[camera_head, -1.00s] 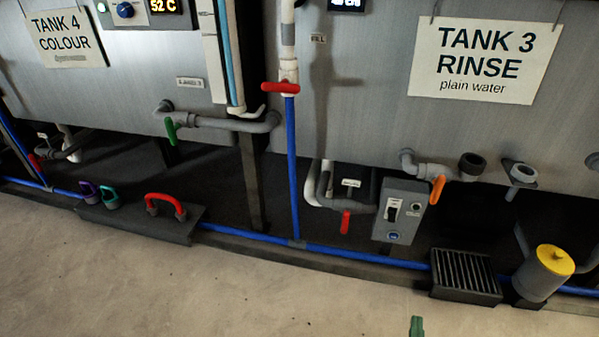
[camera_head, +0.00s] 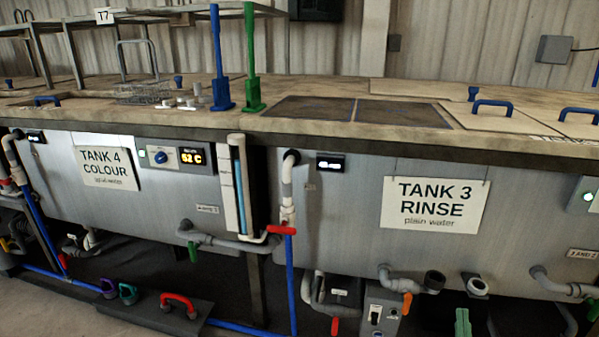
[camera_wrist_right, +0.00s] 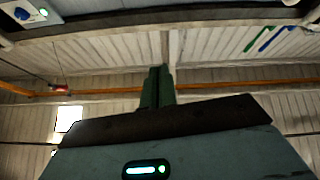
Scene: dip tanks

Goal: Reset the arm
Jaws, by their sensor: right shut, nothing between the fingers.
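The fingers appear apart from the tank pipes, though the distance is hard to tell. My left gripper is not in view.
A grey-capped pipe (camera_head: 434,280) and a switch box (camera_head: 381,309) are near the right gripper in the picture. The bench top (camera_head: 330,85) carries a blue post (camera_head: 219,60), a green post (camera_head: 251,60) and blue-handled lids.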

